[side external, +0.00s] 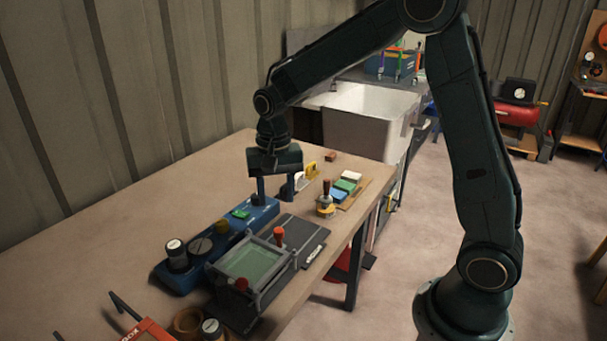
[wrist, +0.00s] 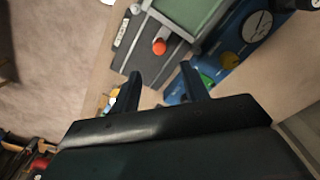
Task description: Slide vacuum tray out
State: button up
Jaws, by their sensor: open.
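The vacuum tray appears to be the dark flat plate (side external: 303,236) with a small white-lettered label, on the workbench under a grey frame (side external: 252,270) that holds a green pane. A red-orange knob (side external: 278,235) stands on the plate's side of the frame. In the wrist view the plate (wrist: 150,58), its orange knob (wrist: 159,47) and the green pane (wrist: 185,15) are at the top. My gripper (side external: 274,194) is open and empty, above the far end of the blue unit, beyond the plate. In the wrist view its fingertips (wrist: 160,72) point toward the plate, apart from it.
The blue unit (side external: 178,274) with dials and a green button lies along the frame's left side. A yellow-based hand stamp (side external: 326,204) and coloured blocks (side external: 346,187) are near the bench's right edge. An orange box (side external: 150,332) is at the front. The bench's left is clear.

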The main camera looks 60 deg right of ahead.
aim_at(278, 230)
notch_tip(278, 230, down, 10)
jog(key=shift+r, duration=0.1)
dwell(0.4)
grip_shut()
